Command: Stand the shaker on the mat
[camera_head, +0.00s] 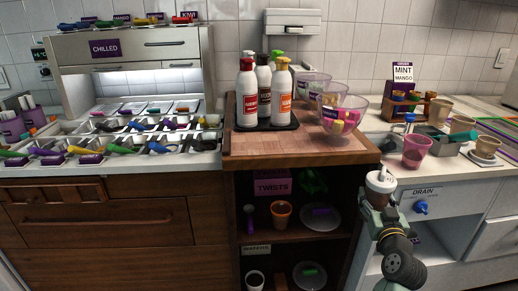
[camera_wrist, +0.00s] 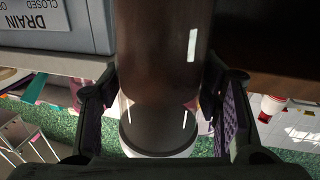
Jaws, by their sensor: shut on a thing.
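The shaker (camera_head: 381,181) has a white cap and a dark body. It is upright or nearly so in the head view, in front of the counter's edge. In the wrist view the shaker (camera_wrist: 165,70) is a brown, see-through cylinder with a pale end. My gripper (camera_head: 380,200) is shut around its body; both dark fingers (camera_wrist: 165,100) flank it in the wrist view. A dark mat (camera_head: 292,125) lies on the wooden block, left of and beyond my gripper, with several bottles on it. My gripper hides part of the shaker's lower body.
The wooden block (camera_head: 330,155) has bare room in front of the bottles (camera_head: 247,95). Clear bowls (camera_head: 345,113) stand at its right side. A pink cup (camera_head: 415,150) stands on the counter to the right. Open shelves (camera_head: 300,235) lie below the block.

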